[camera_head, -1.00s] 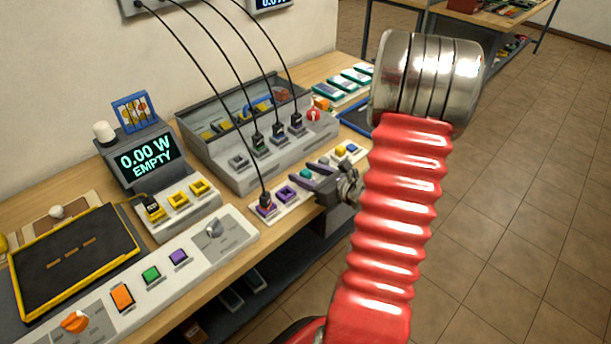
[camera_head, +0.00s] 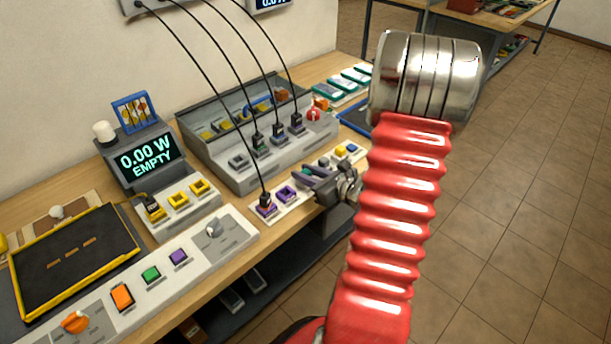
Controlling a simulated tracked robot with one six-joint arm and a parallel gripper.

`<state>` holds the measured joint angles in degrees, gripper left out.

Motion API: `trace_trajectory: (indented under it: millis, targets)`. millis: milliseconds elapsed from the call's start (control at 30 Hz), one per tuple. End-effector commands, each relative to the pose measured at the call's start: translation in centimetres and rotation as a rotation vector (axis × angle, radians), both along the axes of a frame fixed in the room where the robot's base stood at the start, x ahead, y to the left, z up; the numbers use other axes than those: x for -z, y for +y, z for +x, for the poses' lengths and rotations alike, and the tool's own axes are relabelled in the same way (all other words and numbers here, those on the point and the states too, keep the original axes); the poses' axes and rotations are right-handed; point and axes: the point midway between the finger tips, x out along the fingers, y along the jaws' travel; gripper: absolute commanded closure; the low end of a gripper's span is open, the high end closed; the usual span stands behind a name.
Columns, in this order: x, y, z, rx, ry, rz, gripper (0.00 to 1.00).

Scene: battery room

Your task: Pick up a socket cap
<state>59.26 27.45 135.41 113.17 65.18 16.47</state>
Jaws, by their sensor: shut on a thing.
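A white strip on the bench holds a row of small socket caps. A yellow cap (camera_head: 340,150) and a blue cap (camera_head: 353,147) sit at its right end. A purple square socket (camera_head: 286,193) is open nearer to me, beside a purple socket (camera_head: 266,208) with a black cable plugged in. My gripper (camera_head: 309,174) is low over the strip, just right of the open purple socket. Its dark fingers are shut on a small teal cap (camera_head: 307,171), mostly hidden by them. I cannot tell whether the cap is clear of the strip.
A grey console (camera_head: 230,165) with hanging black cables stands behind the strip. A display box (camera_head: 146,155) reads 0.00 W EMPTY. A control panel (camera_head: 190,265) with buttons and knobs lies front left. The tiled floor on the right is free.

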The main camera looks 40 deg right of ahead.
Motion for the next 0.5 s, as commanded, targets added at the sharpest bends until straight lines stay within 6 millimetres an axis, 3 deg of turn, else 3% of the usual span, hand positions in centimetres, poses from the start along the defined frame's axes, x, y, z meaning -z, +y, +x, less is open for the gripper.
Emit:
trace_trajectory:
  millis: [200,500]
  targets:
    - [0.02,0.01,-0.01,0.0,0.0,0.0,0.98]
    - [-0.12,0.0,-0.01,0.0,0.0,0.0,0.98]
